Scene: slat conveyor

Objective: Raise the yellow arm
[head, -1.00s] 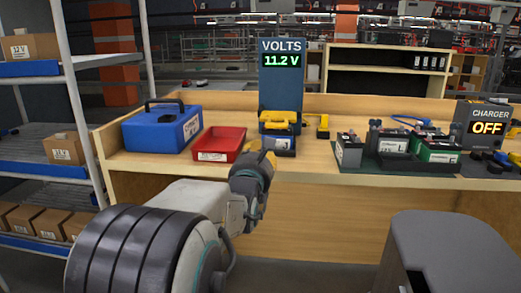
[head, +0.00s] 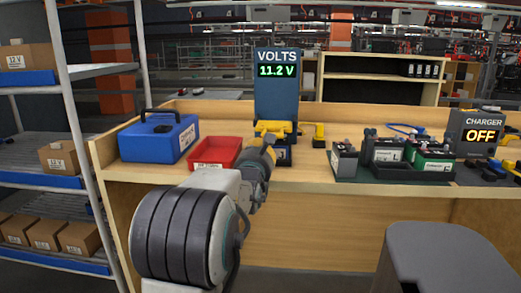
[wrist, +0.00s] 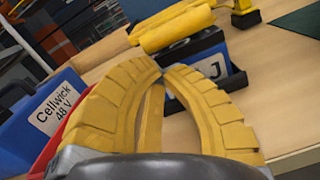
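The yellow arm (head: 274,129) sits low on the front of the blue voltage tester (head: 276,95), whose display reads 11.2 V. In the wrist view the yellow arm (wrist: 176,30) is a thick bar lying across above a dark battery marked J (wrist: 213,68). The battery (head: 284,155) is partly hidden behind my gripper in the head view. My gripper (wrist: 164,70) has its yellow fingertips together, with nothing seen between them. The tips are just in front of and below the bar in the wrist view; I cannot tell whether they touch it. My gripper (head: 268,147) also shows in the head view.
A red tray (head: 215,152) and a blue Cellwick case (head: 158,138) stand left of the tester. A small yellow part (head: 313,132) and several batteries (head: 389,152) stand to the right, near a charger (head: 478,132) reading OFF. Shelving with boxes is at far left.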

